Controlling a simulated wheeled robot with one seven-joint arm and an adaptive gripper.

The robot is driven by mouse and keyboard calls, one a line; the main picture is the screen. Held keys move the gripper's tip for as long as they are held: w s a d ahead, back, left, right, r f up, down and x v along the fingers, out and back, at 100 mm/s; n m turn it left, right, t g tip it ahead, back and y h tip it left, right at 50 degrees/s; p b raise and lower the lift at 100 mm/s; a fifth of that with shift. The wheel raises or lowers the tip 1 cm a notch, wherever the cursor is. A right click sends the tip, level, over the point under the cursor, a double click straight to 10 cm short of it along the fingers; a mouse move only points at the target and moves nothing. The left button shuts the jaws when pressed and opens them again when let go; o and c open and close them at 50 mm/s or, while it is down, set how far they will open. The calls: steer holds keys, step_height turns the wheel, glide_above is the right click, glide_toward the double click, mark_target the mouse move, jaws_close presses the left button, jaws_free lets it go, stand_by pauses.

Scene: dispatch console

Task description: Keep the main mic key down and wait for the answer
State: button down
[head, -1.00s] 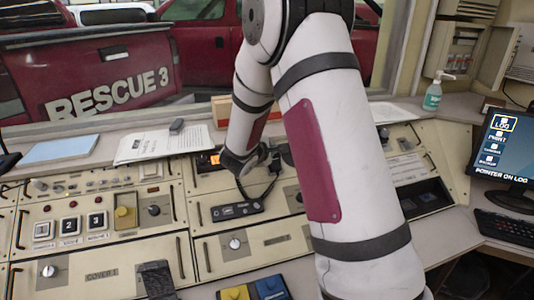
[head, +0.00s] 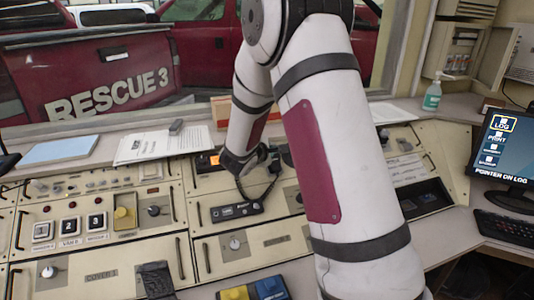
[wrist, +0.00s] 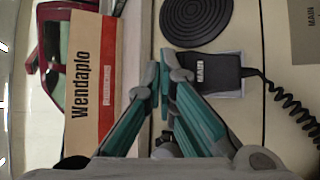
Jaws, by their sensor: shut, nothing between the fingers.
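The main mic (wrist: 215,75) is a black unit lettered MAIN in the wrist view, with a coiled black cord (wrist: 285,95) leading off to the right. My gripper (wrist: 163,74) has its teal fingers together with nothing between them. Its tips are at the left edge of the mic, overlapping it in the picture. The key is not clearly seen there, so I cannot tell contact or how far down it is. In the head view my gripper (head: 243,164) is low over the console's back, and my arm and gripper hide most of the mic.
A round black ribbed disc (wrist: 196,20) lies beside the mic. A box lettered Wendaplo (wrist: 85,90) stands on the other side. A black device (head: 237,210) sits nearer on the console. The monitor (head: 503,145) at right reads POINTER ON LOG.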

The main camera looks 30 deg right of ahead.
steer(key=shift+w+f, duration=0.1)
steer(key=shift+f, duration=0.05)
steer(key=shift+w+f+b, duration=0.15)
steer(key=shift+f+b, duration=0.05)
steer(key=shift+b, duration=0.4)
steer(key=shift+w+d+f+b, duration=0.1)
steer(key=shift+w+f+b, duration=0.1)
steer(key=shift+f+b, duration=0.25)
stand_by(0.7)
steer(key=shift+r, duration=0.2)
stand_by(2.1)
steer(key=shift+s+r, duration=0.45)
steer(key=shift+r, duration=0.15)
steer(key=shift+s+a+r+p, duration=0.15)
steer(key=shift+s+r+p, duration=0.3)
steer(key=shift+r, duration=0.25)
steer(key=shift+s+a+r+p, duration=0.2)
steer(key=shift+s+r+p, duration=0.25)
steer(key=shift+r, duration=0.25)
steer(key=shift+s+a+r+p, duration=0.15)
steer(key=shift+s+r+p, duration=0.3)
steer(key=shift+r, duration=0.25)
